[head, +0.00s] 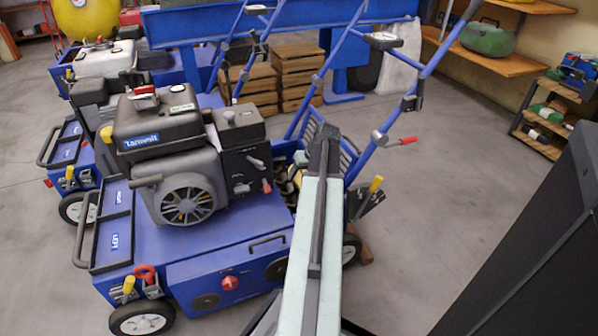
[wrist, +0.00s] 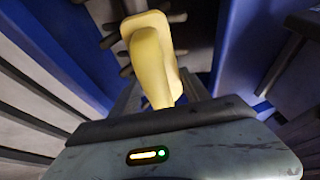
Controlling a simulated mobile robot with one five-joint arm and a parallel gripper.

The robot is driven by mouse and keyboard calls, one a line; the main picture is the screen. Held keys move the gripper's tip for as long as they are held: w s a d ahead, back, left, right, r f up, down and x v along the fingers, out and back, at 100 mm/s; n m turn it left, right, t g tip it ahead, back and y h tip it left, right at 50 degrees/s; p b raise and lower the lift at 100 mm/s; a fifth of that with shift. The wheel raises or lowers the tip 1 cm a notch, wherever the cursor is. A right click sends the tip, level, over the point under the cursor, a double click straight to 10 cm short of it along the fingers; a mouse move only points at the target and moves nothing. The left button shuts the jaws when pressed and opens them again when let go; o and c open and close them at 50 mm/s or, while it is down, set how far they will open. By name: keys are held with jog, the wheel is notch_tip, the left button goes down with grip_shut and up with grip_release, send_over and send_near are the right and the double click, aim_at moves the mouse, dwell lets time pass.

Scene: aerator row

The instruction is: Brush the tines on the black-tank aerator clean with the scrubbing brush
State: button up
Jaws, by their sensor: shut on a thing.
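The black-tank aerator (head: 150,120) is the blue machine in front, with a black tank on its engine. Its tines (head: 284,188) show as a dark cluster at the rear, left of my arm and partly hidden. In the wrist view, dark tines (wrist: 108,42) stick out beside the brush head. My gripper (wrist: 162,112) is shut on the scrubbing brush (wrist: 150,60), which is pale yellow and points away from the wrist. Its bristles are hidden, so I cannot tell whether they touch the tines. In the head view my arm hides most of the gripper.
The aerator's blue handlebars (head: 425,75) rise behind and right of my arm. A white-tank aerator (head: 105,60) stands behind on the left. Wooden crates (head: 298,70) are stacked at the back. Blue panels flank the brush closely in the wrist view. Floor (head: 450,170) is clear to the right.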

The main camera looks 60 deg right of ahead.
jog(key=shift+s+a, duration=0.75)
jog(key=shift+s, duration=0.2)
jog(key=shift+w, duration=0.1)
jog(key=shift+w+d, duration=0.8)
jog(key=shift+w, duration=0.25)
jog(key=shift+w+d, duration=0.75)
jog(key=shift+w, duration=0.25)
jog(key=shift+s, duration=0.1)
jog(key=shift+s+a+f, duration=0.1)
jog(key=shift+s+a, duration=0.7)
jog(key=shift+s, duration=0.25)
jog(key=shift+s+a, duration=0.75)
jog(key=shift+s, duration=0.25)
jog(key=shift+w+d, duration=0.8)
jog(key=shift+w, duration=0.25)
jog(key=shift+w+d, duration=0.75)
jog(key=shift+w, duration=0.3)
